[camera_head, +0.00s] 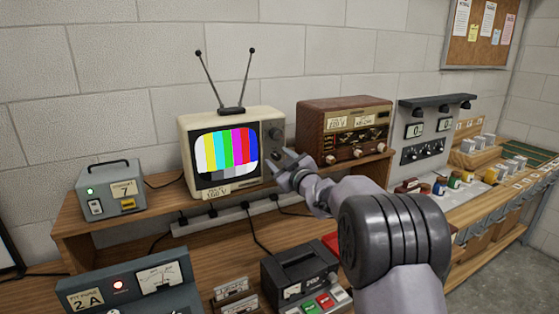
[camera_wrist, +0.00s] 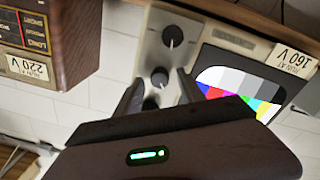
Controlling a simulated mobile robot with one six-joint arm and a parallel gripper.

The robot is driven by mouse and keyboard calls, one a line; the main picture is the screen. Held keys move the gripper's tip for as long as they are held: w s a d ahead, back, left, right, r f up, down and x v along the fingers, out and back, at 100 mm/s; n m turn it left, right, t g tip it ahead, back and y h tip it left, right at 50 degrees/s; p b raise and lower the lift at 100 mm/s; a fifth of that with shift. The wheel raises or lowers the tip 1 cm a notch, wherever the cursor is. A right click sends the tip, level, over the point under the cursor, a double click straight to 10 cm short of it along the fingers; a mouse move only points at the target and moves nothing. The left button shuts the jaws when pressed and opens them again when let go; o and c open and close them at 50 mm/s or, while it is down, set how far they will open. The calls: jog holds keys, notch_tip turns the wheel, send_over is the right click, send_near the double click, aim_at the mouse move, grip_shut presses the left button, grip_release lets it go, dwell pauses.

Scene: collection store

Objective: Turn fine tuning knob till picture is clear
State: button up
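A small cream television (camera_head: 217,152) with two antennas stands on the wooden shelf. Its screen (camera_head: 226,151) shows sharp-edged colour bars, and the screen also shows in the wrist view (camera_wrist: 240,90). Its control panel has a large upper knob (camera_head: 276,134). In the wrist view, which is turned over, that large knob (camera_wrist: 172,36), a middle knob (camera_wrist: 159,77) and a partly hidden third knob (camera_wrist: 150,103) show. No label tells which is fine tuning. My gripper (camera_head: 276,163) is at the panel, open, its fingers (camera_wrist: 159,80) apart with gaps beside the smaller knobs. Contact cannot be told.
A brown wooden radio (camera_head: 345,128) stands close to the right of the television. A grey box (camera_head: 111,188) with a green light is at the left. A power strip (camera_head: 245,212) runs below the shelf. Meters and a black device (camera_head: 301,274) stand on the lower bench.

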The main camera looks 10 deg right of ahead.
jog(key=p+v, duration=0.1)
jog(key=v, duration=1.6)
jog(key=shift+s, duration=0.2)
jog(key=s+d+m+g+h, duration=0.1)
jog(key=s+m+g+h, duration=0.5)
jog(key=s+m, duration=0.7)
jog(key=s+a+f+g+y, duration=0.1)
jog(key=s+a+f+g, duration=0.1)
jog(key=s, duration=0.6)
jog(key=s+a+f+g+y, duration=0.1)
jog(key=s+a+f, duration=0.2)
jog(key=s, duration=0.5)
jog(key=s+a+f+g+y, duration=0.1)
jog(key=s+a, duration=0.3)
jog(key=s, duration=0.4)
jog(key=shift+a+f+g, duration=0.2)
jog(key=shift+f+g, duration=0.55)
jog(key=shift+g, duration=0.05)
